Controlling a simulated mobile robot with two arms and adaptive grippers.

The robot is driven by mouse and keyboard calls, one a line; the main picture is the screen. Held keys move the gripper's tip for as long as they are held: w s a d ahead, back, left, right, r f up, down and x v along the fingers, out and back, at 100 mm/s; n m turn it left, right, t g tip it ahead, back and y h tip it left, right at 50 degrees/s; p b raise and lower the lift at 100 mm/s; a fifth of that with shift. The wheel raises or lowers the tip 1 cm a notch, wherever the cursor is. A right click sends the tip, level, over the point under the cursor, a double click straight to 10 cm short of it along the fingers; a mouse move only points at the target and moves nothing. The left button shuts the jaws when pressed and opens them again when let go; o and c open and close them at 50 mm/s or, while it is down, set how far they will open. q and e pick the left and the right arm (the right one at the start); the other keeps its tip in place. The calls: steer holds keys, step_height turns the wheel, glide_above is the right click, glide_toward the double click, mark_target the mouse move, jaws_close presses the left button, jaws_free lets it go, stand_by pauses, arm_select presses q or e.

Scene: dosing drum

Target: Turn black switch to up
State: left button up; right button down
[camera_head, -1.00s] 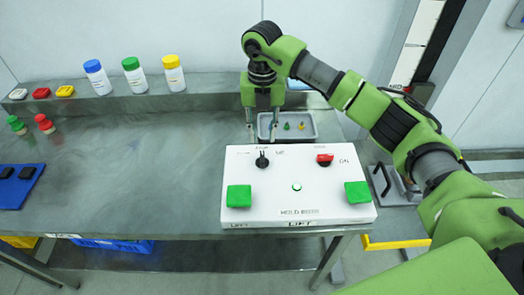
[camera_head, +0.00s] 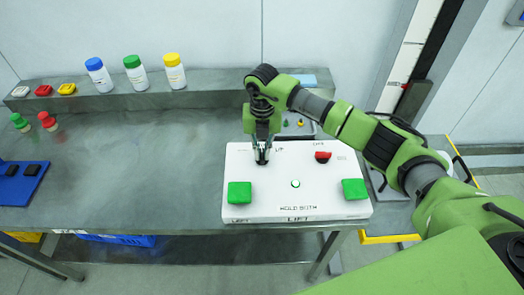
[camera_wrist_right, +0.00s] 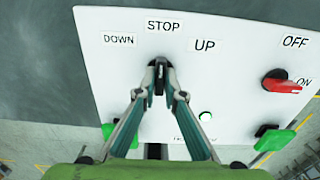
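A white control box (camera_head: 330,203) stands on the bench. My right gripper (camera_head: 262,160) comes down from above onto the black switch at its upper left. In the right wrist view the fingertips (camera_wrist_right: 160,68) are close together around the black switch (camera_wrist_right: 159,78), just below the STOP label (camera_wrist_right: 164,26). The switch is mostly hidden by the fingers; it seems to point toward STOP. The DOWN label (camera_wrist_right: 119,39) is on the left and the UP label (camera_wrist_right: 204,46) on the right. My left gripper is not in view.
A red switch (camera_head: 323,157) sits at the box's upper right. Green buttons (camera_head: 240,192) (camera_head: 354,189) are at its front corners. A grey tray (camera_head: 304,128) lies behind the box. Bottles (camera_head: 137,75) stand on the back ledge.

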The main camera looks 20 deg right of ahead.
mark_target(262, 154)
stand_by(0.4)
steer(key=m, duration=0.3)
steer(key=shift+m+b, duration=0.4)
steer(key=m, duration=0.5)
stand_by(0.5)
steer(key=c, duration=2.1)
jaws_free()
steer(key=shift+c, duration=0.2)
steer(key=shift+r, duration=0.25)
step_height(262, 154, up, 12)
steer(key=shift+f, duration=0.2)
